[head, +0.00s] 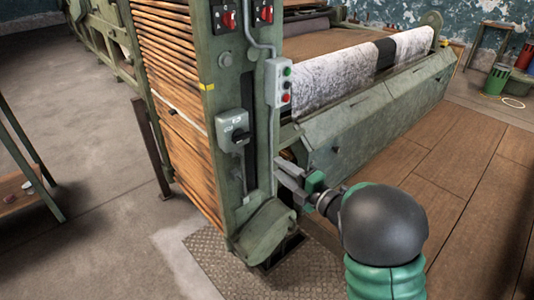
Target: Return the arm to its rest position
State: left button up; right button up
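My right arm comes in from the lower right. Its dark rounded link and green sleeve hide part of the floor. My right gripper (291,181) is beside the right side of the green machine post (227,110), below the button box. Its grey fingers look spread apart with nothing seen between them. I cannot tell from this view whether the fingertips touch the machine. My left gripper is not in view.
A grey button box (280,84) and a grey switch box (232,130) are on the post. A green sloping apron panel (370,120) runs right. A metal floor plate (215,265) lies below. A small table (20,190) stands left. Open floor lies between.

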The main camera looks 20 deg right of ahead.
jog(key=s+f+m+g+h, duration=0.7)
jog(key=f+m, duration=0.5)
jog(key=m, duration=0.3)
jog(key=s+a+f+m+g, duration=0.3)
jog(key=s, duration=0.5)
jog(key=s+a+f+m+g, duration=0.4)
jog(key=s, duration=0.4)
jog(key=w+d+p+v, duration=0.1)
jog(key=w+p+v, duration=0.1)
jog(key=p+v, duration=1.1)
jog(key=w+r+p+v, duration=0.1)
jog(key=w+p+v, duration=0.2)
jog(key=p+v, duration=1)
jog(key=shift+d+r+y, duration=0.2)
jog(key=shift+r+y, duration=0.05)
jog(key=shift+y, duration=0.15)
